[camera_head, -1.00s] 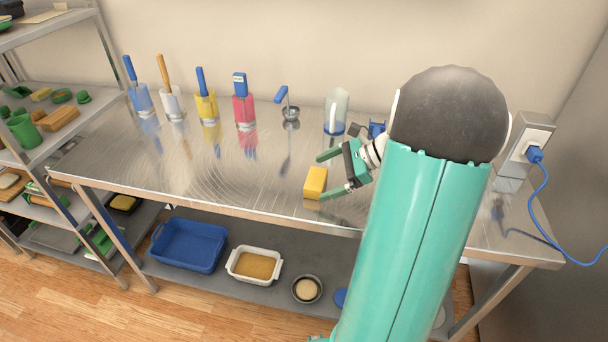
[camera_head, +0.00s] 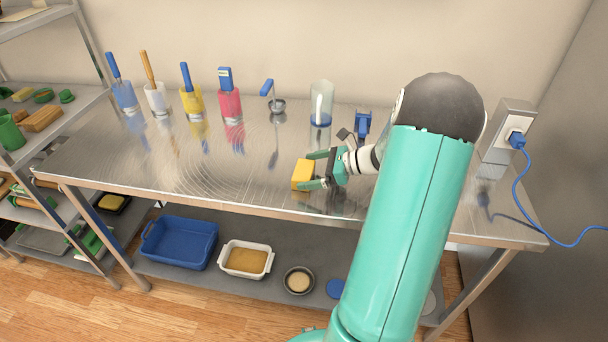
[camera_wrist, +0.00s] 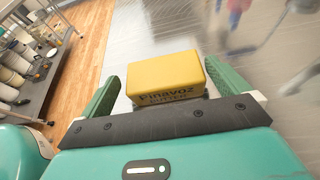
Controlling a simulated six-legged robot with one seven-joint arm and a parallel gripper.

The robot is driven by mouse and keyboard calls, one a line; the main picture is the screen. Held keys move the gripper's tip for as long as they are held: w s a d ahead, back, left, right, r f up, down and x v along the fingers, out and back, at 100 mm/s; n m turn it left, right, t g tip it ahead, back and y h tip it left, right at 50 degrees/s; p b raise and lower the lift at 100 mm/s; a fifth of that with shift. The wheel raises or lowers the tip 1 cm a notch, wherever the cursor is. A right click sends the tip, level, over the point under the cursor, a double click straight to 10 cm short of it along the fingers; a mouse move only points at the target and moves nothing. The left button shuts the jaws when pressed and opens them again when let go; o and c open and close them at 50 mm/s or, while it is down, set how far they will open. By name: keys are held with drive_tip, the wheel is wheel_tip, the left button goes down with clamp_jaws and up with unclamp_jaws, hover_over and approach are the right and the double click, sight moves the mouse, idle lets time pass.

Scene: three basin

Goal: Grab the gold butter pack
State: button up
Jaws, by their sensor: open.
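The gold butter pack (camera_head: 302,174) is a small yellow block with dark lettering. It sits on the steel table (camera_head: 200,170) near its front edge. My gripper (camera_head: 315,170) is open, just to the right of the pack, with its green fingers pointing left toward it. In the wrist view the pack (camera_wrist: 165,75) lies between the two open green fingers (camera_wrist: 165,90), with a visible gap at the left finger and a narrower one at the right. I cannot tell whether the right finger touches it.
Several coloured holders with utensils, such as the red one (camera_head: 230,104), stand along the back. A clear container (camera_head: 321,105) stands behind my gripper. A blue bin (camera_head: 180,243) and white dish (camera_head: 246,259) are on the lower shelf. The table left of the pack is clear.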

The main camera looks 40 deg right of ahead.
sight(305, 169)
drive_tip(key=x, duration=0.4)
drive_tip(key=shift+w+f, duration=0.15)
drive_tip(key=shift+w, duration=0.1)
drive_tip(key=shift+d, duration=0.1)
drive_tip(key=c, duration=0.9)
